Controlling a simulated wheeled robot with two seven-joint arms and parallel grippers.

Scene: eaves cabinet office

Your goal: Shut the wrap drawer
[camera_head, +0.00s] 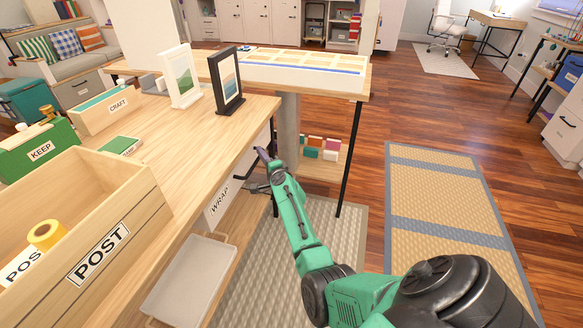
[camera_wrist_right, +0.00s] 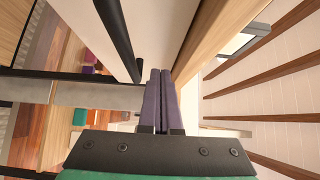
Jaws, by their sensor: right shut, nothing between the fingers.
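The wrap drawer (camera_head: 217,207) is under the front edge of the wooden table, with a white front and a "WRAP" label. My right arm partly covers its far end, and how far it stands out cannot be told. My right gripper (camera_head: 261,154) is beside the table's front edge, just past the far end of the drawer label. Its purple fingers are shut and empty, and they also show in the right wrist view (camera_wrist_right: 158,92). Whether they touch the drawer is unclear. My left gripper is not in view.
The table (camera_head: 200,160) holds a wooden POST box (camera_head: 125,215), a green KEEP box (camera_head: 40,150), a CRAFT box (camera_head: 108,108) and two picture frames. A pale tray (camera_head: 190,280) sits below the drawer. A dark table leg (camera_head: 349,160) stands near my arm. Floor to the right is open.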

